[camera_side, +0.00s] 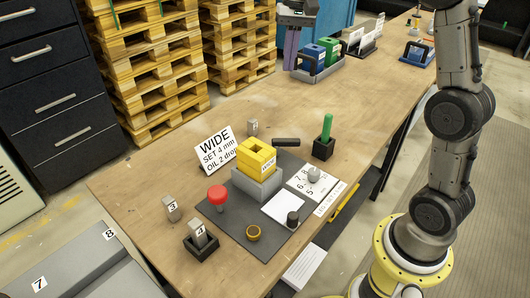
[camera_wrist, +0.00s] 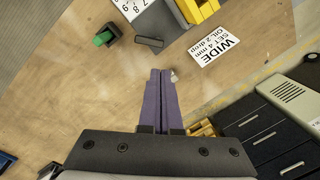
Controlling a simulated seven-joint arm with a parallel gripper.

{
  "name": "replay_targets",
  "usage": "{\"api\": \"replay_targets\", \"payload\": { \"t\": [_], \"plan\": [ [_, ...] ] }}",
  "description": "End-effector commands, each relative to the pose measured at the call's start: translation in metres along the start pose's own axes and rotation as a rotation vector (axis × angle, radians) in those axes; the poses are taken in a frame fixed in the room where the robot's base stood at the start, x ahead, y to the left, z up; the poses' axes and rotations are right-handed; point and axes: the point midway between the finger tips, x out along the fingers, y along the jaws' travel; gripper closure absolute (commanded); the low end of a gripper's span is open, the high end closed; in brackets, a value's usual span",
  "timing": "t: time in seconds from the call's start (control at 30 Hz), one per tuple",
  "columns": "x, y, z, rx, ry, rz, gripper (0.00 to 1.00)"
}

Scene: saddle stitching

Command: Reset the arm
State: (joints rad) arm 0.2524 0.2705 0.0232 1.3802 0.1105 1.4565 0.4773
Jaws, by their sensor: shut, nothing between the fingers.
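My gripper (camera_side: 290,67) is high at the back of the wooden table in the side view, with its purple fingers pointing down. In the wrist view its two fingers (camera_wrist: 160,72) lie close together, shut and with nothing between them. It is apart from the yellow block (camera_side: 256,152) on the grey base and from the other work items. A small grey cylinder (camera_wrist: 174,76) shows just beside the fingertips in the wrist view, on the table below.
The dark mat (camera_side: 236,228) holds a red-topped knob (camera_side: 217,194), a brass ring (camera_side: 253,233) and a number card. A WIDE sign (camera_side: 214,149) and a green-handled tool (camera_side: 327,128) stand nearby. A tray of blue and green blocks (camera_side: 321,71) is near my gripper. The mid-back table is clear.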

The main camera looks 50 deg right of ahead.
Motion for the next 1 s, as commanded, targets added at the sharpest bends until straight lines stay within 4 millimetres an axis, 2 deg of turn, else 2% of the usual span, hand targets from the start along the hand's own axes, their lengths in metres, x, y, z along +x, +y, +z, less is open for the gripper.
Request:
{"api": "replay_targets", "payload": {
  "t": [0.03,0.2,0.3,0.43,0.57,0.73,0.9,1.0],
  "plan": [
    [-0.014,0.001,0.021,-0.034,0.031,-0.012,1.00],
    [-0.039,0.012,0.082,-0.145,0.122,-0.044,1.00],
    [-0.046,0.023,0.117,-0.216,0.176,-0.064,1.00],
    [-0.044,0.043,0.159,-0.313,0.247,-0.086,1.00],
    [-0.031,0.066,0.196,-0.418,0.318,-0.104,1.00],
    [0.005,0.098,0.234,-0.565,0.406,-0.112,1.00],
    [0.044,0.117,0.246,-0.672,0.440,-0.088,1.00],
    [0.057,0.119,0.244,-0.724,0.446,-0.070,1.00]
  ]
}}
